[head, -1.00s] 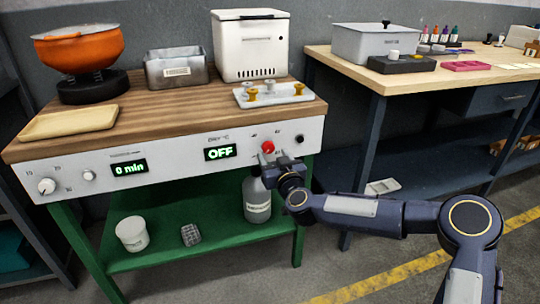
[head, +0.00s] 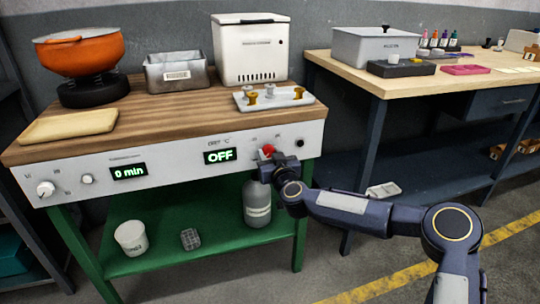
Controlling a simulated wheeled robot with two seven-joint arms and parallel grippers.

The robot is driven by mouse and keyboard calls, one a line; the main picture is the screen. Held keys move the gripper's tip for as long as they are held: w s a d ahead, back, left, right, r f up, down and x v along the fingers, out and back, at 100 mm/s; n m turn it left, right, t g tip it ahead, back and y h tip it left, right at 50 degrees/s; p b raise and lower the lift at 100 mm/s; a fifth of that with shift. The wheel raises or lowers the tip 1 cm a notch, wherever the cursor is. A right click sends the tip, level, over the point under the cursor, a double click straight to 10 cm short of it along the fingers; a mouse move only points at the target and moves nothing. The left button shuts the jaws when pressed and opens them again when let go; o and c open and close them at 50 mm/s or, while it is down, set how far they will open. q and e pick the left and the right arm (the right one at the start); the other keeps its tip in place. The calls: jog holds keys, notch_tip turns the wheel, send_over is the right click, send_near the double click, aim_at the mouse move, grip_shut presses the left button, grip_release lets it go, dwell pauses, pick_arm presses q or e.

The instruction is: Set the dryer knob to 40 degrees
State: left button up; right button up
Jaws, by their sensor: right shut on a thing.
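The dryer knob (head: 267,150) is red and sits on the white front panel, right of the dryer display (head: 220,156), which reads OFF. My right gripper (head: 268,163) is at the knob, shut on it, and covers its lower part. The knob's pointer and some of the scale marks around it are hidden or too small to read. My left gripper is not in view.
A timer display (head: 129,172) reads 0 min, with a white knob (head: 46,189) further left. A black button (head: 300,143) is right of the red knob. A bottle (head: 257,203) stands on the green shelf (head: 200,235) below. A tray (head: 274,99) with fittings lies above.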

jog(key=shift+m, duration=0.4)
jog(key=m+b, duration=0.2)
jog(key=m, duration=0.2)
jog(key=shift+f+b, duration=0.1)
jog(key=shift+b, duration=0.2)
jog(key=m+b, duration=0.2)
jog(key=m, duration=0.2)
jog(key=m+b, duration=0.3)
jog(key=m, duration=0.2)
jog(key=shift+a+m, duration=0.1)
jog(key=shift+m, duration=0.3)
jog(key=shift+m+b, duration=0.95)
jog(key=shift+m, duration=0.55)
jog(key=o, duration=1)
jog(key=shift+r, duration=0.2)
jog(key=shift+s, duration=0.1)
